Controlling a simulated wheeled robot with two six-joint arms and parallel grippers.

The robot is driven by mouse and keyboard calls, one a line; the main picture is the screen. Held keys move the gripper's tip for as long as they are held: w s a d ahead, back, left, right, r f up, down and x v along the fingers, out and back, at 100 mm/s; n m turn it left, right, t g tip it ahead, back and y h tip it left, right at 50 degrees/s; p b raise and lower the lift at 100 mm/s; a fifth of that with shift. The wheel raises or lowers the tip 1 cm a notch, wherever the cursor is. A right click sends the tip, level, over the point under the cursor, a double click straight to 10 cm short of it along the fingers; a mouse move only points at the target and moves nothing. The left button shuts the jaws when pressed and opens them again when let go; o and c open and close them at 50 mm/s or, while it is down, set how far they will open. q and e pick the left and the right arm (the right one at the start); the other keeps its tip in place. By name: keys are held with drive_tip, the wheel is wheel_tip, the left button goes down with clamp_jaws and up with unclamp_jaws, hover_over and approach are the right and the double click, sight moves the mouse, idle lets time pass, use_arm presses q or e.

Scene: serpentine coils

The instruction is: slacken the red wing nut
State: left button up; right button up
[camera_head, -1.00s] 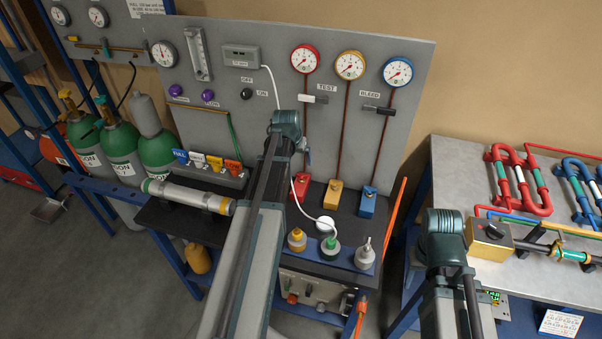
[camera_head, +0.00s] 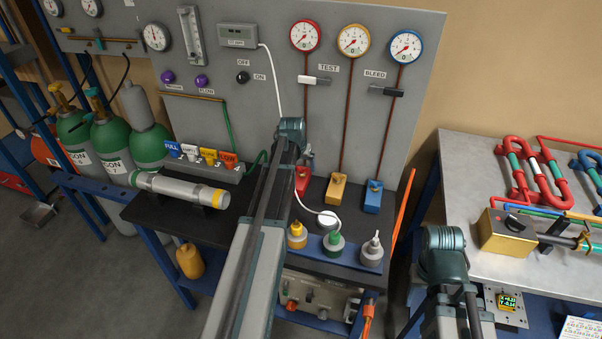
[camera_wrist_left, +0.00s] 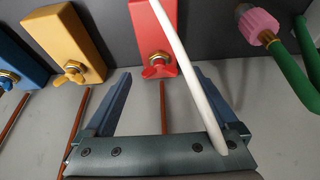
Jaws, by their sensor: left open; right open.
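The red wing nut (camera_wrist_left: 158,68) sits on a brass fitting on the end of the red block (camera_wrist_left: 155,25) in the left wrist view. My left gripper (camera_wrist_left: 161,72) is open, with one blue finger on each side of the nut's line; I see no contact. In the head view the red block (camera_head: 302,181) is partly hidden by my left arm, and the left gripper's fingers are mostly hidden behind the arm. My right arm shows at the lower right of the head view; its fingers are not visible.
A white cable (camera_wrist_left: 185,65) crosses the left wrist view, over the red block's edge and the gripper's palm. A yellow block (camera_head: 337,190) and a blue block (camera_head: 373,197) stand to the right. Bottles (camera_head: 334,244) stand in front on the bench.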

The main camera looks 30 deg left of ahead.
use_arm(q)
drive_tip(key=shift+w+f, duration=0.1)
drive_tip(key=shift+f, duration=0.2)
use_arm(e)
drive_tip(key=shift+f, duration=0.25)
use_arm(q)
drive_tip(key=c, duration=1.4)
